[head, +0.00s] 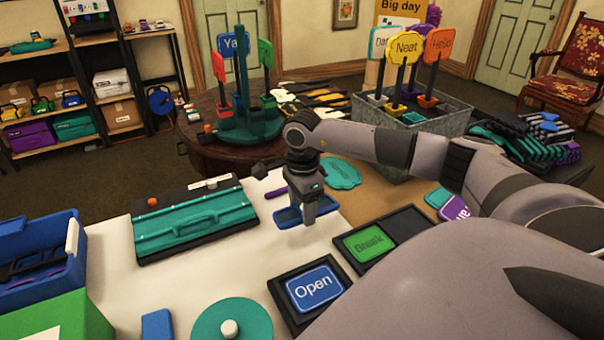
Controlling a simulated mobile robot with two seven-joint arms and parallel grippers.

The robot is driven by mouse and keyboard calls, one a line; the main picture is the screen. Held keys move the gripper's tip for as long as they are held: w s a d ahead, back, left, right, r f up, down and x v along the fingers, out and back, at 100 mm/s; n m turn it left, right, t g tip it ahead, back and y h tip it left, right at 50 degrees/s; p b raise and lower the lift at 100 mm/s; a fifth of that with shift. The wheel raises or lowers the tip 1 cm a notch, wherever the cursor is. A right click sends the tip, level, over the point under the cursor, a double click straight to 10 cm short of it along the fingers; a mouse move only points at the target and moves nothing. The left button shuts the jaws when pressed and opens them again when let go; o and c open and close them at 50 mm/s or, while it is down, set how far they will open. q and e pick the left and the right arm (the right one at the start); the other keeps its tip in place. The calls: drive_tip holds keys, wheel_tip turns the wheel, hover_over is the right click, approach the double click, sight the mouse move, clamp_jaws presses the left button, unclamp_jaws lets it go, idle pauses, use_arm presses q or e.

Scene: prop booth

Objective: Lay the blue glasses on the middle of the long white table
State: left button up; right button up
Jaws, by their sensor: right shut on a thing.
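The long white table (185,285) stretches across the front of the view. My right gripper (308,226) comes in from the right, points down over the table's right part, and is shut on the blue glasses (287,218). A blue piece shows on each side of the fingers, and the fingers hide the glasses' middle. I cannot tell whether the glasses touch the tabletop. My left gripper is out of view.
A teal case (190,222) lies left of the gripper. A blue "Open" sign (313,288) and a green "Break" sign (369,243) sit in black frames nearby. A blue crate (65,222) stands at far left. Bare white tabletop shows between case and "Open" sign.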

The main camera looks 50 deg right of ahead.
sight(302, 231)
wheel_tip(302, 231, down, 5)
drive_tip(key=shift+r, duration=0.2)
drive_tip(key=shift+f, duration=0.2)
drive_tip(key=o, duration=1)
drive_tip(key=shift+o, duration=0.2)
drive_tip(key=shift+r, duration=0.1)
